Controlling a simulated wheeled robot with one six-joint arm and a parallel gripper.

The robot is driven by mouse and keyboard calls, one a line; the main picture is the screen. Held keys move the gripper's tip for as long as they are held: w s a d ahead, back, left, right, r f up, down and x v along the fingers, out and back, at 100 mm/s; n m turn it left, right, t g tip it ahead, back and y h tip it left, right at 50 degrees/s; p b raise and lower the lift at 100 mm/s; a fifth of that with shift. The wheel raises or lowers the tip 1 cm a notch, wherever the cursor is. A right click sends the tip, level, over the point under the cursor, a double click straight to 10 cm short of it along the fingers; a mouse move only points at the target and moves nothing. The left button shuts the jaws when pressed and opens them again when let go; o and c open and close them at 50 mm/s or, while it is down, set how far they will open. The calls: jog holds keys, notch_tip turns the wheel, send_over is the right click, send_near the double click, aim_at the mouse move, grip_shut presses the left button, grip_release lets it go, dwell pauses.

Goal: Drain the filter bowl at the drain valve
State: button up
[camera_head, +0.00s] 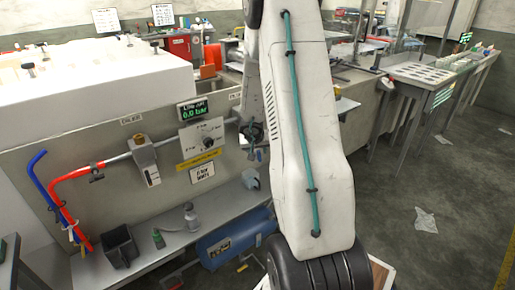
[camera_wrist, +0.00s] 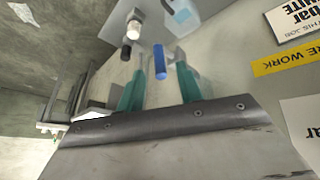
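In the wrist view my gripper (camera_wrist: 160,72) is open, its two teal fingers apart. A short blue cylinder (camera_wrist: 160,62) shows in the gap between them; I cannot tell whether it is the drain valve, or how deep it lies. Above it is a pale blue, see-through part (camera_wrist: 184,12), perhaps the filter bowl, cut by the top edge. A white and black knob-like part (camera_wrist: 130,36) is to its left. In the head view my gripper (camera_head: 254,146) is small at the wall panel, partly behind my arm, which hides much of the filter.
The panel has a green display (camera_head: 193,111) reading 0.0 bar, a dial (camera_head: 207,142) and a yellow label strip (camera_head: 198,160). Red and blue hoses (camera_head: 70,178) run at left. The shelf below holds a black bin (camera_head: 121,247) and small bottles. A blue tank (camera_head: 235,238) lies underneath.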

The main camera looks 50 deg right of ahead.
aim_at(259, 152)
jog(key=shift+v, duration=1.7)
